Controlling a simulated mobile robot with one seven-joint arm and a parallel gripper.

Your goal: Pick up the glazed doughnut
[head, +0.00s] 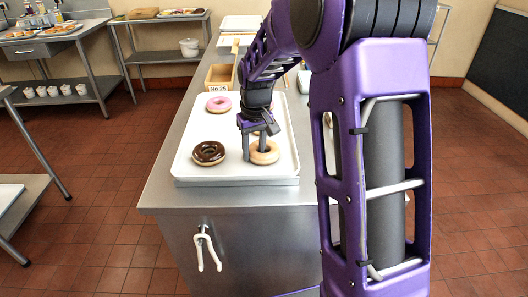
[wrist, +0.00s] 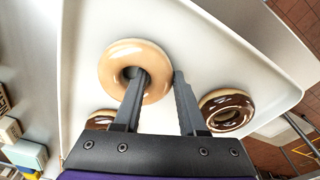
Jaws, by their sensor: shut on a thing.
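The glazed doughnut (head: 268,157) is a tan ring with a shiny glaze, at the front right of the white tray (head: 230,181) in the head view. In the wrist view the glazed doughnut (wrist: 118,62) fills the upper middle. My gripper (head: 255,150) points down at it. In the wrist view my gripper (wrist: 159,76) has one finger in the hole and the other outside the ring on the right. It is shut on that side of the ring. The doughnut looks level, at or very near the tray surface; I cannot tell if they touch.
A chocolate doughnut (head: 208,152) sits close on the left, and a pink doughnut (head: 218,104) farther back. In the wrist view another doughnut (wrist: 98,117) is mostly hidden behind my gripper. A wooden box (head: 219,77) stands beyond the tray on the steel counter (head: 165,185).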

